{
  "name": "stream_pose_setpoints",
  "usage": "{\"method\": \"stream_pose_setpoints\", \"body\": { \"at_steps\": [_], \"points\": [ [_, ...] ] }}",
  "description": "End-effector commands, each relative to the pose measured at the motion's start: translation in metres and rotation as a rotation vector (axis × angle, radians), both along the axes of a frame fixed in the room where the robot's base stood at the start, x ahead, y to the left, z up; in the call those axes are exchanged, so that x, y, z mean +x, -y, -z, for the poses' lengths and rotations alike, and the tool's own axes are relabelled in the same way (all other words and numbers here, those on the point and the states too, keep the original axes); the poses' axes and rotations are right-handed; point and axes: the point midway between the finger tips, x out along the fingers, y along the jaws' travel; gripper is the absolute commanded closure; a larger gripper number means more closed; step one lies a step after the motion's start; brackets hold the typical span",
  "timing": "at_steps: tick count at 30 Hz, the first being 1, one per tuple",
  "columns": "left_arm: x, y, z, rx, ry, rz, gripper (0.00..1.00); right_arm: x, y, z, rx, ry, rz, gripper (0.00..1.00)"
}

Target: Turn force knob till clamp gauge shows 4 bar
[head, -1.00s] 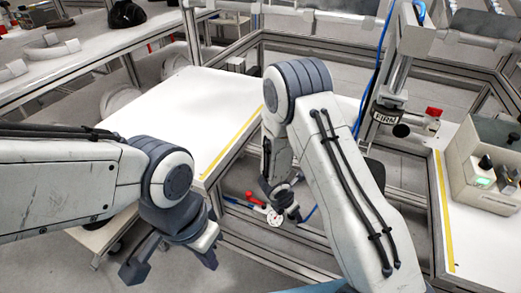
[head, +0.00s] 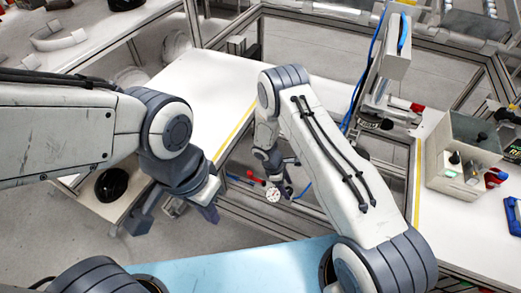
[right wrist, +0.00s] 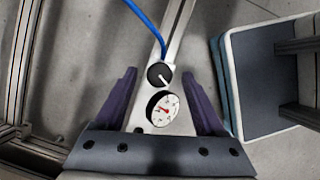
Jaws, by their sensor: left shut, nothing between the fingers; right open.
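The round white clamp gauge (right wrist: 163,108) with a red needle shows in the right wrist view; its numbers are too small to read surely. The black force knob (right wrist: 159,75) with a white mark sits just beyond it on a metal bar. My right gripper (right wrist: 161,84) is open, its fingers on either side of the knob and gauge, with gaps to both. In the head view the gauge (head: 273,195) is small, by my right gripper (head: 276,182); the knob cannot be made out there. My left gripper (head: 174,216) is shut and empty, well left of the gauge.
A white table with a yellow line (head: 203,105) lies behind. A beige control box (head: 462,160) stands on the right table. A clamp column with a blue hose (head: 375,90) rises at back right. A red handle (head: 255,175) is close to the gauge. Frame bars surround the gauge.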

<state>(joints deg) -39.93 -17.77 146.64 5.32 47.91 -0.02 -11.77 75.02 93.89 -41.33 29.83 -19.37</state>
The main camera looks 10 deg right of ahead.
Motion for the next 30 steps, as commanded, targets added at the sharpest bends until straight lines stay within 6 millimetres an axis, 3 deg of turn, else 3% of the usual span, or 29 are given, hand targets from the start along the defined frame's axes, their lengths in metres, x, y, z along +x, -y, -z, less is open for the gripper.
{"method": "stream_pose_setpoints", "body": {
  "at_steps": [14, 30],
  "points": [
    [0.0, 0.0, 0.004, 0.001, -0.001, 0.0, 1.0, 0.013, -0.037, -0.091, 0.004, 0.006, -0.005, 0.28],
    [0.0, 0.0, -0.005, 0.001, -0.001, 0.0, 1.0, -0.007, -0.079, -0.19, 0.052, 0.103, 0.127, 0.28]
  ]
}}
